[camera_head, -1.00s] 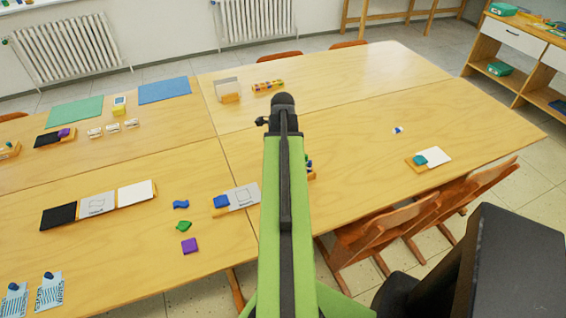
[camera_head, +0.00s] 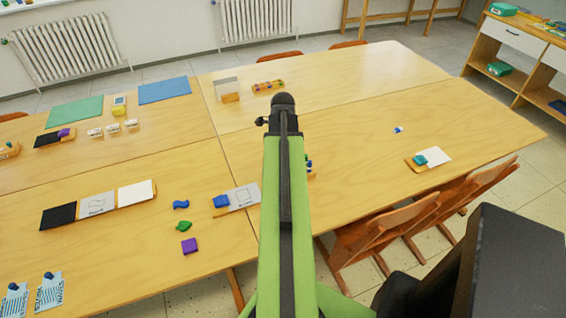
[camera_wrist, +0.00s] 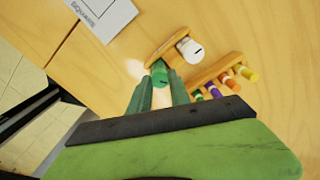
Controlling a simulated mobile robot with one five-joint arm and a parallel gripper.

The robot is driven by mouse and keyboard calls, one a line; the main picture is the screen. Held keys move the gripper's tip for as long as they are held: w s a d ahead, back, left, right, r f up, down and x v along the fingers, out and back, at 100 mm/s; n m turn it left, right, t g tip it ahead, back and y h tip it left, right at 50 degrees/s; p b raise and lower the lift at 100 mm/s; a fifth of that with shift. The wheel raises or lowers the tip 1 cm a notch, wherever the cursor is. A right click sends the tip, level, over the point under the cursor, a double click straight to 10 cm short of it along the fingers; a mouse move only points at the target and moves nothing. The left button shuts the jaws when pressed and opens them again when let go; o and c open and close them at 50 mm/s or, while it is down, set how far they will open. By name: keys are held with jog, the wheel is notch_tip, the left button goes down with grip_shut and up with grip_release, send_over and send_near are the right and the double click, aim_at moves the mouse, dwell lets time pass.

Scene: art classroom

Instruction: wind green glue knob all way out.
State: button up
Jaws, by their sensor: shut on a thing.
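In the wrist view, the green glue knob (camera_wrist: 159,76) stands at the near end of a small wooden holder (camera_wrist: 166,44). My gripper (camera_wrist: 159,84) is shut on it, with one finger on each side. The fingers hide the lower part of the knob, and I cannot tell how far it is wound out. In the head view my arm hides the gripper and the knob.
A wooden rack (camera_wrist: 217,70) with several coloured sticks lies close to the right of my gripper. A white card (camera_wrist: 103,14) lies at upper left in the wrist view. In the head view, chairs (camera_head: 372,236) stand at the table's near edge. The table's right part is mostly clear.

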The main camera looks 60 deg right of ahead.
jog(key=m, duration=1.1)
jog(key=shift+m, duration=0.3)
jog(key=o, duration=1.6)
jog(key=shift+o, duration=0.2)
jog(key=n, duration=0.5)
jog(key=shift+n, duration=0.4)
jog(key=n, duration=0.5)
jog(key=shift+n, duration=0.4)
